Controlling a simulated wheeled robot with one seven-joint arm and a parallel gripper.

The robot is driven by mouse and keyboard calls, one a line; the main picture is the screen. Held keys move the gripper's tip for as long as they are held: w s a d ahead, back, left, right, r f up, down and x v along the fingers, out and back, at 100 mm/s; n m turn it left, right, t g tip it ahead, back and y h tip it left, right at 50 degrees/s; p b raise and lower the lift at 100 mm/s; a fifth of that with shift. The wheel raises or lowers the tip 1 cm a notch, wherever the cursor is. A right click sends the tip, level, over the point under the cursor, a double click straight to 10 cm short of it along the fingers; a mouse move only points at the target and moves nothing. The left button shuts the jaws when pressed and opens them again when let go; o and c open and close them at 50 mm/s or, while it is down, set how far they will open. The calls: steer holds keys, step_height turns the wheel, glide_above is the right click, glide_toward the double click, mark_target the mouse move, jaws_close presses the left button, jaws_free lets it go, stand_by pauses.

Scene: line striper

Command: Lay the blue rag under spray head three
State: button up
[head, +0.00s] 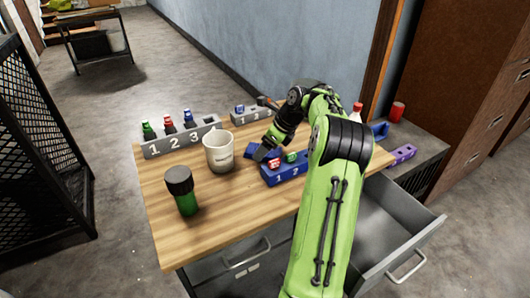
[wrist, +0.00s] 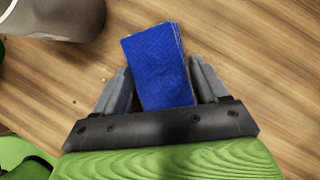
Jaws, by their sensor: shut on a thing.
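My gripper (head: 262,152) is shut on the folded blue rag (head: 249,150), low over the wooden table between the white mug and the blue block. In the wrist view the rag (wrist: 157,68) stands out between the two grey fingers (wrist: 160,88); I cannot tell if it touches the table. A long grey rack (head: 180,143) marked 1, 2, 3 stands at the back left with green, red and blue-capped pieces; the blue one (head: 187,118) is by the 3. A blue block (head: 287,173) marked 1, 2 holds red and green pieces; my arm hides its right end. I cannot tell which are spray heads.
The white mug (head: 218,152) stands close left of my gripper, and a dark-capped green bottle (head: 182,190) stands nearer the front. A smaller grey numbered rack (head: 252,114) is at the back. An open drawer (head: 392,225) sticks out at right.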

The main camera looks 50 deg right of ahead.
steer(key=shift+r, duration=0.1)
steer(key=o, duration=1.1)
steer(key=shift+o, duration=0.2)
steer(key=p+v, duration=0.6)
steer(key=v, duration=0.6)
